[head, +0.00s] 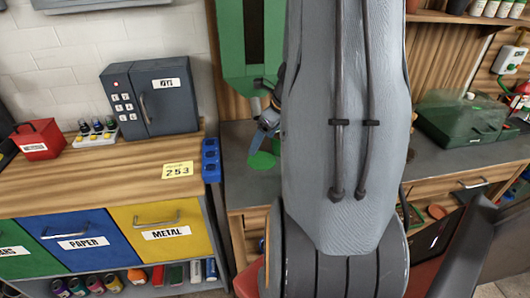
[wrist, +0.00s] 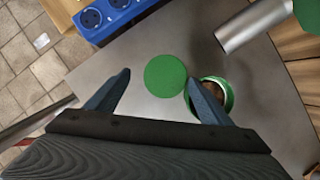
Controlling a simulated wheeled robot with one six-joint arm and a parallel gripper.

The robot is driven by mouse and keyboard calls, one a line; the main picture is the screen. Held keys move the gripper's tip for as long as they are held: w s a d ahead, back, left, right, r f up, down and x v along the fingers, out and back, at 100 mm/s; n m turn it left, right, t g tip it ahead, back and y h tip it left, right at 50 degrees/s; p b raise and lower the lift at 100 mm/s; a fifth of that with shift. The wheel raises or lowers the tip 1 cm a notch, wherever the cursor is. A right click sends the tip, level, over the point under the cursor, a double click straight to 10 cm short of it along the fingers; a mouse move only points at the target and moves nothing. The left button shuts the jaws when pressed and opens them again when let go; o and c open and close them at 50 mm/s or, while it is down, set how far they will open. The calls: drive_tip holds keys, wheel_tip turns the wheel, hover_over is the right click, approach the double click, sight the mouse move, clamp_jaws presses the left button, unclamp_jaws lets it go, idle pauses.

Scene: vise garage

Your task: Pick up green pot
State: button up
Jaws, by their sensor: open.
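My gripper (wrist: 157,97) is open, its two blue fingers spread over the grey bench top in the wrist view. A flat green disc (wrist: 165,76) shows between the fingers, nearer the right one. A round green pot (wrist: 229,92) with a brownish inside is beside and partly behind the right finger, which hides part of it. In the head view my gripper (head: 268,120) is partly hidden by my arm. The green disc (head: 261,160) lies on the bench below it. I cannot tell whether the fingers touch anything.
A metal cylinder (wrist: 252,27) juts in near the right finger. A blue socket block (wrist: 103,18) is at the bench's left edge and also shows in the head view (head: 211,160). A green machine (head: 230,45) stands behind. A green case (head: 460,122) is at right.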

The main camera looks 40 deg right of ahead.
wheel_tip(320, 180, down, 3)
drive_tip(key=shift+d+r, duration=0.1)
drive_tip(key=shift+d, duration=0.05)
drive_tip(key=shift+w+a+f, duration=0.2)
drive_tip(key=shift+w+f, duration=0.15)
drive_tip(key=shift+f, duration=0.1)
drive_tip(key=shift+w+d+x, duration=0.1)
drive_tip(key=shift+d+x, duration=0.05)
drive_tip(key=shift+x, duration=0.6)
drive_tip(key=shift+w+d+x, duration=0.1)
drive_tip(key=shift+x, duration=0.7)
drive_tip(key=shift+w+d+x, duration=0.15)
drive_tip(key=shift+x, duration=0.6)
drive_tip(key=shift+r, duration=0.1)
clamp_jaws()
unclamp_jaws()
